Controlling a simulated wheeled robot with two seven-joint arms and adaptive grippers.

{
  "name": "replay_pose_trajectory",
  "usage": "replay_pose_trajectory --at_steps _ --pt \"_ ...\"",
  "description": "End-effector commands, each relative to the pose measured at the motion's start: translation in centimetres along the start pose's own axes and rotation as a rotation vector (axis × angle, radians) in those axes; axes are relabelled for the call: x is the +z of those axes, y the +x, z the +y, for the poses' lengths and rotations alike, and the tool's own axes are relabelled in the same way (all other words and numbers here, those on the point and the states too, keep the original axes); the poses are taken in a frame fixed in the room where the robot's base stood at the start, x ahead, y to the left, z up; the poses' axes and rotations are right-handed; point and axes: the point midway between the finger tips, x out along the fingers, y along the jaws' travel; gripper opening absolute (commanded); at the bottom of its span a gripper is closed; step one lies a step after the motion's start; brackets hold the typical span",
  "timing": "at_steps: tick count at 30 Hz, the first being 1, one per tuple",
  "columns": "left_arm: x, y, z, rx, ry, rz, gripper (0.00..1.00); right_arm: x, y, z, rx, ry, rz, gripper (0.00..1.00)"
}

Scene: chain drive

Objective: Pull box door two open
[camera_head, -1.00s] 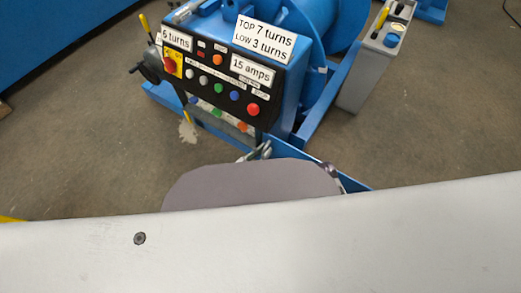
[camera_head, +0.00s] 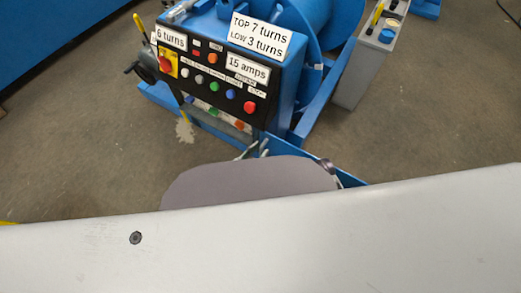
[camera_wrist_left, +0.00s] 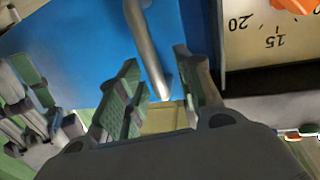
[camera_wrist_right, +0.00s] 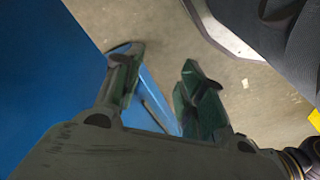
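In the left wrist view a blue panel (camera_wrist_left: 95,30) carries a grey bar like a handle (camera_wrist_left: 148,50). I cannot tell whether this panel is box door two. My left gripper (camera_wrist_left: 157,82) is open, and the lower end of the bar appears between its fingers; contact cannot be told. In the head view small left fingertips (camera_head: 255,150) show beside a blue edge. My right gripper (camera_wrist_right: 162,72) is open and empty over the floor, with a blue beam showing between its fingers. Much of the front is hidden by a large pale surface in the head view.
A control box (camera_head: 215,80) with buttons and labels stands ahead, in front of a blue drum (camera_head: 335,20). A grey box (camera_head: 365,65) stands to the right. A dial (camera_wrist_left: 265,40) is close to my left gripper. Open floor (camera_head: 440,120) lies to the right.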

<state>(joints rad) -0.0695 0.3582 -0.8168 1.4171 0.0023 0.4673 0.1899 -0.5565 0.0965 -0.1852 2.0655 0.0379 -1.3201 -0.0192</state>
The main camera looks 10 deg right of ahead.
Motion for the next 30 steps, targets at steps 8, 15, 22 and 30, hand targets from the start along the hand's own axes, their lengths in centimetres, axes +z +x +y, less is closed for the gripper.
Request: replay_pose_trajectory --at_steps 8,15,22,30 --pt "0.1 -3.4 0.0 0.001 0.0 -0.001 0.35 0.0 0.0 0.0 0.001 -0.001 0.001 0.4" --pt "0.0 -6.5 0.0 0.001 0.0 0.0 0.35 -0.1 0.0 0.0 0.001 -0.001 0.001 0.4" --pt "0.0 -9.2 0.0 0.001 0.0 0.002 0.35 -0.1 0.0 0.0 0.001 -0.001 0.001 0.4" --pt "-0.1 -10.6 0.1 0.001 0.0 0.002 0.35 -0.1 0.0 0.0 0.001 -0.001 0.001 0.4"
